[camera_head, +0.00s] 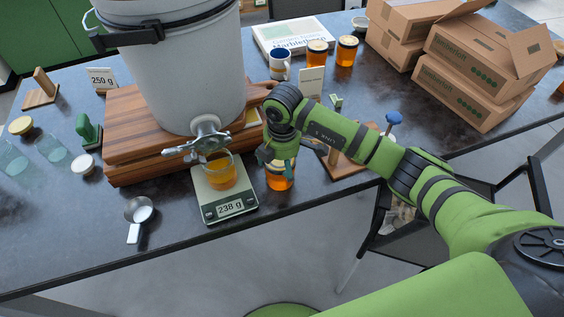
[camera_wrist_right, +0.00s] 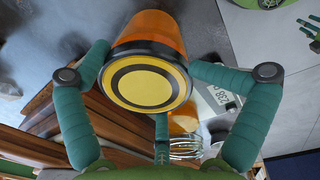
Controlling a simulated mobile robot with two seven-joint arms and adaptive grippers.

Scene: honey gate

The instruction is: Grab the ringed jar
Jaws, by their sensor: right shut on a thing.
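The ringed jar (camera_wrist_right: 150,85) has amber contents and a yellow lid with a dark ring, facing the camera in the right wrist view. I cannot tell whether the jar touches the table. Green fingers, seemingly my left gripper (camera_wrist_right: 311,34), show at the right wrist view's edge; their opening is unclear.
A scale (camera_head: 229,208) reading 238 g bears an open glass of honey (camera_head: 221,176) under the tap of a white bucket (camera_head: 185,80). Two amber jars (camera_head: 317,53) (camera_head: 347,51), a mug (camera_head: 280,65) and cardboard boxes (camera_head: 465,90) stand behind. The front left table is mostly clear.

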